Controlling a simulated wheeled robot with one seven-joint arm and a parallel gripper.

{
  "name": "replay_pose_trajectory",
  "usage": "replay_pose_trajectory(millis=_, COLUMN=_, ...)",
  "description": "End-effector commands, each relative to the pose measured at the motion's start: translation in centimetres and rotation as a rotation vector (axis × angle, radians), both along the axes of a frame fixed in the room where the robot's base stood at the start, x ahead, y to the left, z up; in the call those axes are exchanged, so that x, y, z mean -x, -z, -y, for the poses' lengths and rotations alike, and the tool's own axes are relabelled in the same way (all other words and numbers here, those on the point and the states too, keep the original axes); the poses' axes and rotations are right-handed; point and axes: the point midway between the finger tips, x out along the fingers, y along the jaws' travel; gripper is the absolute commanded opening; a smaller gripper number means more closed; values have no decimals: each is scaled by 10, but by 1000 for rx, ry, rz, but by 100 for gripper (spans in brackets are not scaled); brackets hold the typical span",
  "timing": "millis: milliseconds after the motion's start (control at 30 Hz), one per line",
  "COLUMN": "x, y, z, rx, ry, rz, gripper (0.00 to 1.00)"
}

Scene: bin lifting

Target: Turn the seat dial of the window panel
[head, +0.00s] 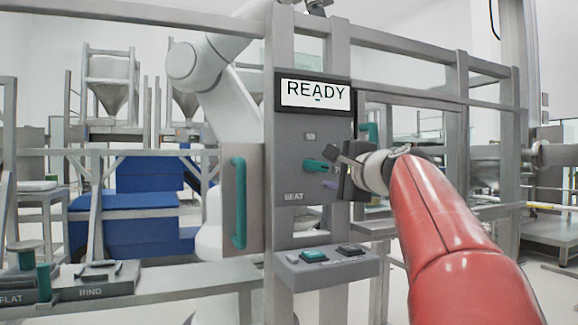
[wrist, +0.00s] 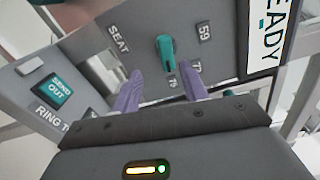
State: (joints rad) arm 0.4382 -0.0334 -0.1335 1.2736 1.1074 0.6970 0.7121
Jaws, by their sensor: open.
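The seat dial is a teal knob (head: 314,165) on the grey window panel (head: 284,140), above the label reading SEAT. In the head view its handle lies roughly level.
A READY display (head: 315,93) tops the panel. A button box (head: 326,264) juts out below, with the SEND OUT button (wrist: 58,91). A teal handle (head: 238,203) stands left. A pale robot arm (head: 228,100) is behind. A ledge (head: 160,290) runs lower left.

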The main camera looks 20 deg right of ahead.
Motion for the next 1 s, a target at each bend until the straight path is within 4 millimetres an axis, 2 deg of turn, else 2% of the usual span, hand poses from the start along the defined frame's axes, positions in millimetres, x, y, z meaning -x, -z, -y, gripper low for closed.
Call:
replay_pose_trajectory(millis=167, x=-13, y=-9, z=6, rx=-27, ry=8, rz=20, gripper=44)
replay_pose_trajectory(millis=400, x=-52, y=-9, z=3, rx=-25, ry=5, rz=19, gripper=44)
replay_pose_trajectory(millis=600, x=-74, y=-8, z=3, rx=-22, ry=6, rz=20, gripper=44)
replay_pose_trajectory(millis=933, x=-79, y=-7, z=2, rx=-22, ry=7, rz=19, gripper=44)
replay_pose_trajectory(millis=1000, x=-79, y=-7, z=2, rx=-22, ry=7, rz=19, gripper=37)
